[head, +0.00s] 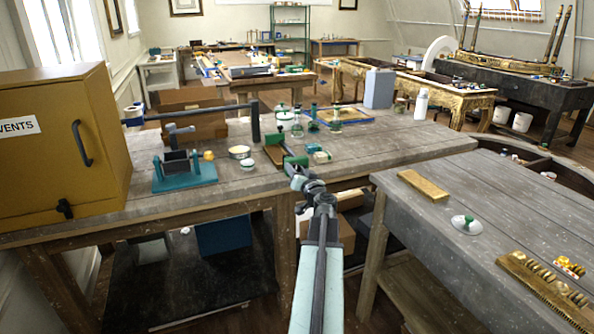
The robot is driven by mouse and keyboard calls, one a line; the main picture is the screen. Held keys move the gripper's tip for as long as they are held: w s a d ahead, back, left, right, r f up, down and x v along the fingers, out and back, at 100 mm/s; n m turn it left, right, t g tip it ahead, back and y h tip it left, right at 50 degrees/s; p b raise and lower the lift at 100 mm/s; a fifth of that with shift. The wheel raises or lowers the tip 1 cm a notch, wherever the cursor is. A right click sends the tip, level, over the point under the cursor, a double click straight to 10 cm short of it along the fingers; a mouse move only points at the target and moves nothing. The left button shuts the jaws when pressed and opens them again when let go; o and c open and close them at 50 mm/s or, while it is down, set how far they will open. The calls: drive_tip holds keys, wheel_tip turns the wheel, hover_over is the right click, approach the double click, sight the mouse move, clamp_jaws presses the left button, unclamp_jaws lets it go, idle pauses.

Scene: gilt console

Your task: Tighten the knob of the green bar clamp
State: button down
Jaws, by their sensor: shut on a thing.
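The green bar clamp (296,161) lies at the front edge of the grey wooden workbench (235,190), just beyond the end of my arm. Its green parts run beside a brown wooden piece (273,154). My gripper (294,175) reaches the near end of the clamp and is shut there. The clamp's knob is hidden by my gripper and wrist, so its turn cannot be seen. The fingertips are small and dark at this distance.
A yellow cabinet (55,150) and a teal-based fixture (185,175) stand left on the bench. A white tin (239,152) and glass jars (335,119) are near the clamp. A second bench (480,190) with a brass-coloured block (423,185) stands close on the right.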

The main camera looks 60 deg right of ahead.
drive_tip(key=m, duration=0.4)
drive_tip(key=shift+s+m, duration=0.15)
drive_tip(key=shift+m, duration=0.15)
drive_tip(key=m, duration=0.4)
drive_tip(key=shift+m, duration=0.3)
